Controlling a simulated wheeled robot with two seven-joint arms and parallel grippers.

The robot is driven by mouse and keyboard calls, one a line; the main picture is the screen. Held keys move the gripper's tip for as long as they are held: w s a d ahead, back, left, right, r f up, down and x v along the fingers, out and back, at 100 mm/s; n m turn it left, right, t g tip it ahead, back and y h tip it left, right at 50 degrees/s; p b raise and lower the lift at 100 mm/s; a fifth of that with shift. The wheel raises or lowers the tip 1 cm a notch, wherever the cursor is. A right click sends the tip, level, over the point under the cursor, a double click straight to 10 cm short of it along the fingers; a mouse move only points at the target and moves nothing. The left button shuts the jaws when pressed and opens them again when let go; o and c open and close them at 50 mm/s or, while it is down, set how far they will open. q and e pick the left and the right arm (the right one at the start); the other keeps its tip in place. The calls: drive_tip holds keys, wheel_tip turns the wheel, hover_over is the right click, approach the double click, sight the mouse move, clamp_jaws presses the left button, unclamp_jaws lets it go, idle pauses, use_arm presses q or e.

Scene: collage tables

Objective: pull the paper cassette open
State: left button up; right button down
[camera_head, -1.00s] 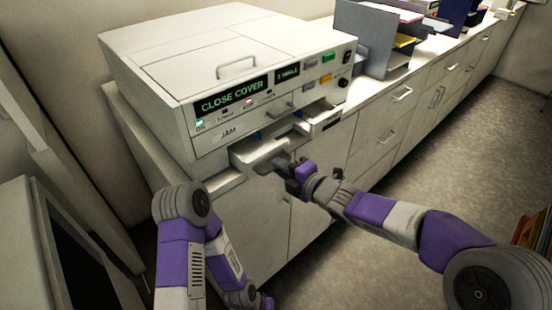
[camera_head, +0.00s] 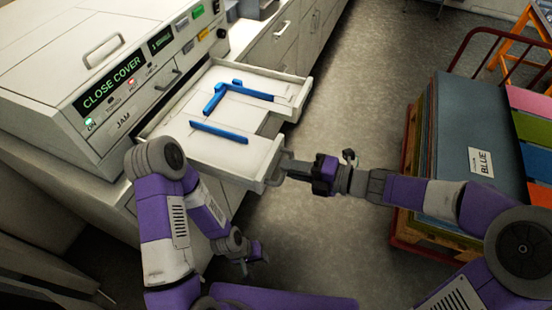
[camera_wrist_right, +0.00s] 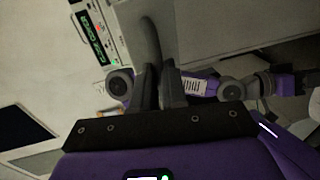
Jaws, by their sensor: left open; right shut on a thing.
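The paper cassette (camera_head: 222,150) is a white tray with blue guides inside. In the head view it stands well out from the front of the white machine (camera_head: 60,90), level and apparently empty of paper. My right gripper (camera_head: 286,167) is shut on the cassette's front handle, at the tray's near right corner. In the right wrist view, the right gripper's fingers (camera_wrist_right: 163,82) are closed around a dark grey curved part, apparently the handle. My left gripper (camera_head: 254,259) hangs open and empty below the cassette, in front of the cabinet.
The machine's display (camera_head: 112,83) reads CLOSE COVER, with JAM printed below. Grey floor (camera_head: 350,90) lies between the cabinets and the cart.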

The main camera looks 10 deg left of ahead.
drive_tip(key=shift+s+d, duration=0.1)
drive_tip(key=shift+d, duration=0.55)
drive_tip(key=c, duration=1.2)
unclamp_jaws()
drive_tip(key=shift+o, duration=0.2)
drive_tip(key=p+v, duration=0.1)
drive_tip(key=v, duration=0.6)
drive_tip(key=shift+d, duration=0.25)
